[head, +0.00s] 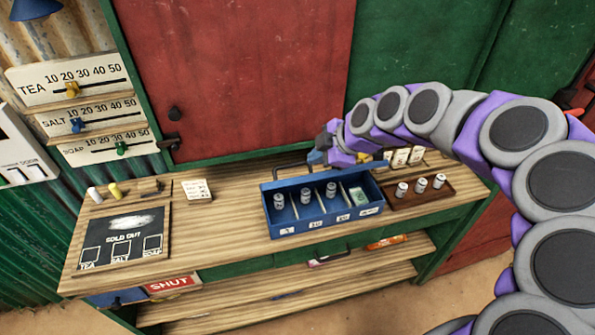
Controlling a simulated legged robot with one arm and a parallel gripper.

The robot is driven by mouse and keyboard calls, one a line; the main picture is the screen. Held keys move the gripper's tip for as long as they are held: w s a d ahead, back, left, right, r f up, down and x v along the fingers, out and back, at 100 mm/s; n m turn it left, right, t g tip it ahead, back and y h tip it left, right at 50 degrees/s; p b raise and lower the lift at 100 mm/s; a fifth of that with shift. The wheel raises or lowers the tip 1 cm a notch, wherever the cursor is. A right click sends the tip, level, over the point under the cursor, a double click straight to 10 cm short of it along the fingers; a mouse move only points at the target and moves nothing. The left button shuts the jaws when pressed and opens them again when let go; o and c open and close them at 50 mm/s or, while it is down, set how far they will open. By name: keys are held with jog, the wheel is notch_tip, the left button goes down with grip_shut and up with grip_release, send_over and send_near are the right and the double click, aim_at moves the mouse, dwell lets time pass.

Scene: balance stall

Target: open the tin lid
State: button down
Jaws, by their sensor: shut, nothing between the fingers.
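A blue tin (292,228) stands on the wooden counter, right of the middle. Its inside shows from above, with dividers, several small pale cylinders and a green-and-white piece in its compartments. No lid covers these compartments. I cannot tell whether the blue part at its back edge is a raised lid or the rear wall. A thin dark handle (290,170) shows at the back left of the tin. My gripper (316,157) is shut and empty, just behind the tin's back edge near the handle. I cannot tell whether it touches either one.
A brown tray (424,199) with several pale cylinders sits right of the tin, white cards (408,157) behind it. A dark "SOLD OUT" board (124,237) lies at left. The counter (225,225) is clear between board and tin. A red door (235,75) stands behind.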

aim_at(300, 163)
jog(key=x, duration=0.3)
jog(key=b+x, duration=0.1)
jog(key=x, duration=0.2)
jog(key=b+x, duration=0.1)
jog(key=x, duration=0.1)
jog(key=shift+w+d+f, duration=0.15)
jog(key=shift+w+f, duration=0.05)
jog(key=shift+f, duration=0.3)
jog(key=shift+a+f, duration=0.15)
jog(key=shift+a, duration=0.35)
jog(key=shift+w+d, duration=0.15)
jog(key=shift+d, duration=0.2)
jog(key=shift+w+r+g+p, duration=0.4)
jog(key=shift+w+p, duration=0.05)
jog(key=shift+p, duration=0.2)
jog(key=w+p, duration=0.1)
jog(key=w+a+g+p, duration=0.1)
jog(key=w+r+g+h+p, duration=0.1)
jog(key=shift+w+a+m, duration=0.2)
jog(key=shift+a+m, duration=0.05)
jog(key=shift+m, duration=0.15)
jog(key=shift+r, duration=0.15)
